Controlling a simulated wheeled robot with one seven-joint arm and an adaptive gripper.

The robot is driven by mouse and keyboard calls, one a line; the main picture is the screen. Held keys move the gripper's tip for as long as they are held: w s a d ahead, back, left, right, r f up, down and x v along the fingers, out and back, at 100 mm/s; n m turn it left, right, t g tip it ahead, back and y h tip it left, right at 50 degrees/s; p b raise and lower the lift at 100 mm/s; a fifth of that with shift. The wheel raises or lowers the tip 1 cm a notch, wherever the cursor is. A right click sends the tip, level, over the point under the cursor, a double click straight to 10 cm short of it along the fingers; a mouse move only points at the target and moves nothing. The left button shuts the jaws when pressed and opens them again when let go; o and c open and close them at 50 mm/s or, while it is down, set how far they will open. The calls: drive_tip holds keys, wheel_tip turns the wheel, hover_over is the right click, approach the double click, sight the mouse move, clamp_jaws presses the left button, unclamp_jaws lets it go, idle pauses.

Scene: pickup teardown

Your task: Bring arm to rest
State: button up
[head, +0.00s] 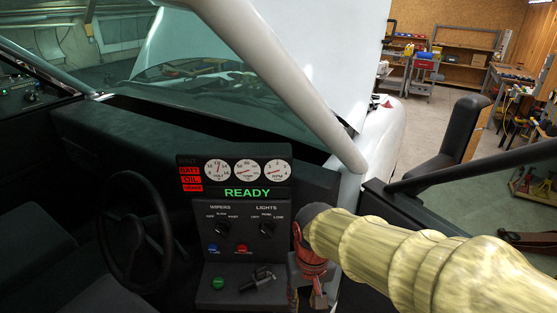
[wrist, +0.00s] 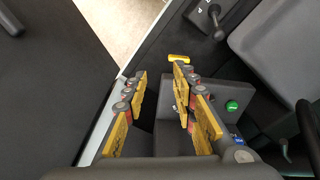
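My arm (head: 400,262), covered in a pale yellow ribbed sleeve, reaches in from the lower right in the head view. My gripper (head: 310,285) hangs at its end, pointing down, just right of the dark control panel (head: 205,262). In the wrist view my gripper (wrist: 160,77) has its two yellow-padded fingers apart. I see nothing held between them; dark surfaces lie beyond. The panel's green button (wrist: 231,106) is right of the fingers. A small yellow piece (wrist: 179,58) shows at the right fingertip; I cannot tell whether it belongs to the finger.
The steering wheel (head: 135,230) is left of the panel. A lit display reads READY (head: 247,193). A black key switch (head: 262,278) projects from the panel near my gripper. The white pillar (head: 285,80) and door-side bar (head: 470,168) border the cab. Open workshop floor (head: 435,120) lies beyond.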

drive_tip(key=s+d+m+t+b, duration=0.1)
drive_tip(key=s+d+t+b, duration=0.3)
drive_tip(key=s+d+b, duration=0.5)
drive_tip(key=s+d, duration=0.2)
drive_tip(key=d, duration=0.2)
drive_tip(key=shift+m+t, duration=0.3)
drive_tip(key=shift+m, duration=0.1)
